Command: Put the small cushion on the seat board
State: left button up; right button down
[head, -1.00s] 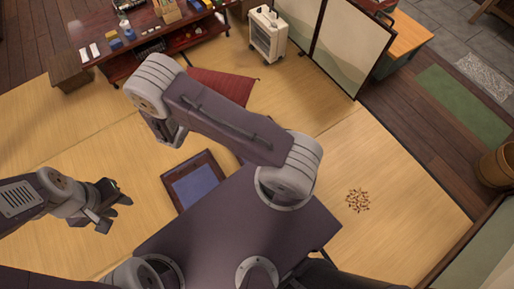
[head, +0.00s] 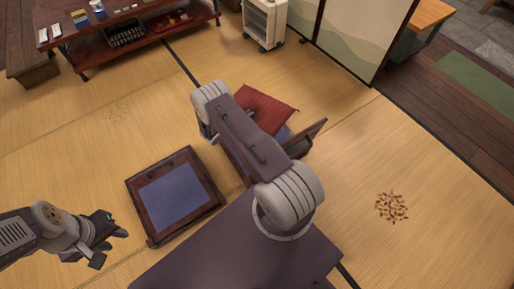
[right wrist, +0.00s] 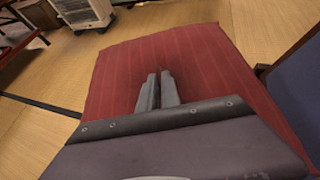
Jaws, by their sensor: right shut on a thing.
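My right gripper (right wrist: 160,78) is shut on the small red cushion (right wrist: 215,65), which spreads out flat around the fingers. In the head view the cushion (head: 268,104) shows beyond my right forearm, and the right fingers are mostly hidden. It hangs above or beside a low dark wooden seat with a blue face and an upright back (head: 308,140), partly covered by my arm and the cushion. The blue and dark-wood part of this seat (right wrist: 300,85) is at the right of the wrist view. My left gripper (head: 112,247) is open and empty at the lower left.
A square dark wooden frame with a blue panel (head: 175,197) lies on the tatami left of my right arm. A low table (head: 130,38) and a white heater (head: 265,22) stand at the back. Brown leaf-like bits (head: 391,207) lie at right. Open tatami lies between.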

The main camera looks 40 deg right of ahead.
pick_arm(q)
jog(key=shift+f, duration=0.7)
pick_arm(e)
jog(key=shift+s+d+f, duration=0.15)
jog(key=shift+d+f, duration=0.1)
jog(key=shift+f, duration=0.2)
jog(key=shift+s+d+f, duration=0.1)
jog(key=shift+d+f, duration=0.1)
jog(key=shift+f, duration=0.2)
